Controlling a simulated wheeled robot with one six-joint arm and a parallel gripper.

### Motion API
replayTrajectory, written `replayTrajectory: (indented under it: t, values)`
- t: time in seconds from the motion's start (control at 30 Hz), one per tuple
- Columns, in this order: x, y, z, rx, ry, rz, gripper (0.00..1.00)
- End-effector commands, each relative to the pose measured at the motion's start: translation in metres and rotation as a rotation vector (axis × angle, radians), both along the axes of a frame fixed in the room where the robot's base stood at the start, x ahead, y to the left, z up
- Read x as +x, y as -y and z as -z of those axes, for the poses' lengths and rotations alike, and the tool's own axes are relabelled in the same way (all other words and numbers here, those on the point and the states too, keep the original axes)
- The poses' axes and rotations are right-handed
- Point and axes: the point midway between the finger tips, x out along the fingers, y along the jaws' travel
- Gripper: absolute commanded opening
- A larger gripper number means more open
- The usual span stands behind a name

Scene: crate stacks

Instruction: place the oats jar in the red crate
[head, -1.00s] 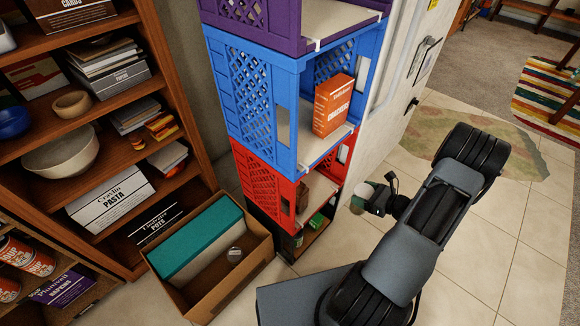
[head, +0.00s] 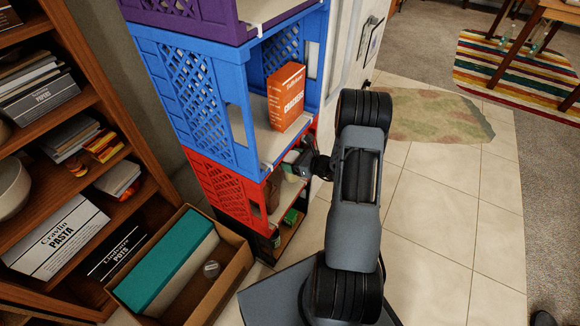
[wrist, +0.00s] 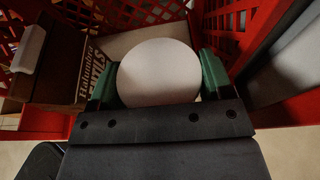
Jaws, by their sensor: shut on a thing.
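The red crate (head: 215,187) is in the stack, below the blue crate and above a black one, with its open side facing right. In the wrist view its red lattice walls (wrist: 262,18) surround the view. My gripper (wrist: 158,82) is shut on the oats jar (wrist: 160,70), seen from above as a round pale lid between the green fingers. In the head view my gripper (head: 300,163) is at the red crate's open side, and the jar is mostly hidden. I cannot tell whether the jar touches the crate floor.
A brown box (wrist: 62,65) stands in the red crate, left of the jar in the wrist view. The blue crate (head: 190,95) above holds an orange crackers box (head: 287,97). A cardboard box (head: 228,283) is on the floor to the left. Tiled floor (head: 440,220) lies open to the right.

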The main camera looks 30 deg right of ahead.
Motion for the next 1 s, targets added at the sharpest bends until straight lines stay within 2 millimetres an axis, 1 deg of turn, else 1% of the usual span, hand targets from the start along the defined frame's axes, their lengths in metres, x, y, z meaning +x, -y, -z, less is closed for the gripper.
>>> replayTrajectory:
  t: [0.23,0.4,0.5,0.73,0.9,0.93,1.0]
  values:
    - [0.011,-0.008,0.000,0.000,0.002,-0.003,0.42]
    - [0.010,-0.007,0.029,0.001,0.000,0.000,0.42]
    - [0.010,-0.007,0.036,0.001,0.001,0.000,0.42]
    - [0.010,-0.007,0.034,0.000,0.001,0.000,0.42]
    - [0.010,-0.007,0.039,0.001,0.001,0.000,0.42]
    - [0.010,-0.007,0.039,0.000,0.000,0.000,0.74]
    - [0.010,-0.007,0.038,0.000,0.000,0.000,0.81]
